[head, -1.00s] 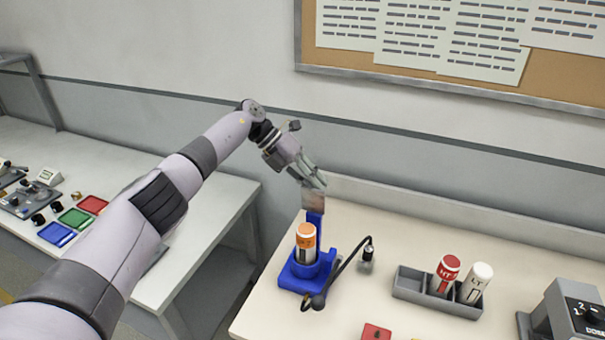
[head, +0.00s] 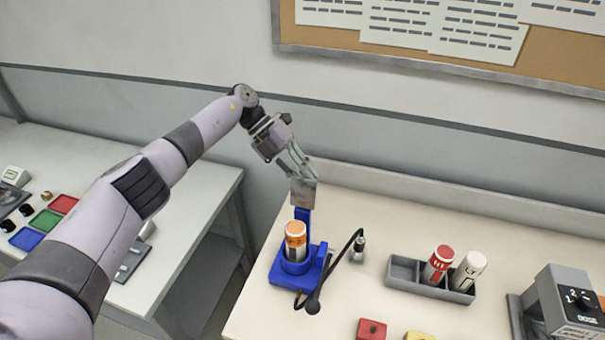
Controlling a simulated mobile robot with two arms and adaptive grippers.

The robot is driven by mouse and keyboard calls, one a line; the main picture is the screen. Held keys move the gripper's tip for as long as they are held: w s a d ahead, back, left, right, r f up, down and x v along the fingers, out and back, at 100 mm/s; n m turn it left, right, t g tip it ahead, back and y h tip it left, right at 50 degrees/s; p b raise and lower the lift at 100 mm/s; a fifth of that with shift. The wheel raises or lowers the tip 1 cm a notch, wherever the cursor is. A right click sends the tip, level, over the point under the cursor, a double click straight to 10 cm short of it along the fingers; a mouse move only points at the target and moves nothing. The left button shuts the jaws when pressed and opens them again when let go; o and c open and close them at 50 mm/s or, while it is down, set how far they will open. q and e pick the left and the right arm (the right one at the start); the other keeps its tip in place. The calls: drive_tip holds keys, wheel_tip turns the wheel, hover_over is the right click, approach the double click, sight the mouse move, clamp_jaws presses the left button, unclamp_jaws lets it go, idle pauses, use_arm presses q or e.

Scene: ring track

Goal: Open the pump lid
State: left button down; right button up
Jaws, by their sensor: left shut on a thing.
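The pump is a blue stand (head: 293,278) on the light table, with an orange-topped white and grey canister (head: 296,240) upright in it. A blue upright rises behind the canister and ends in a flat grey-brown plate (head: 303,193), which looks like the lid, standing raised. My left gripper (head: 302,176) comes down from the upper left and is shut on the top edge of this plate. The fingertips partly cover that edge. The canister's top is uncovered. My right gripper is not in view.
A black hose with a metal end (head: 359,248) curves beside the pump. A grey tray (head: 404,273) holds a red bottle (head: 438,264) and a white bottle (head: 469,272). A grey dial box (head: 566,304) stands at right. Red (head: 371,330) and yellow blocks lie in front.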

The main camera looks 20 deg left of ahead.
use_arm(q)
drive_tip(key=shift+f, duration=0.1)
drive_tip(key=c, duration=1.6)
unclamp_jaws()
drive_tip(key=shift+o, duration=0.4)
drive_tip(key=v, duration=1.2)
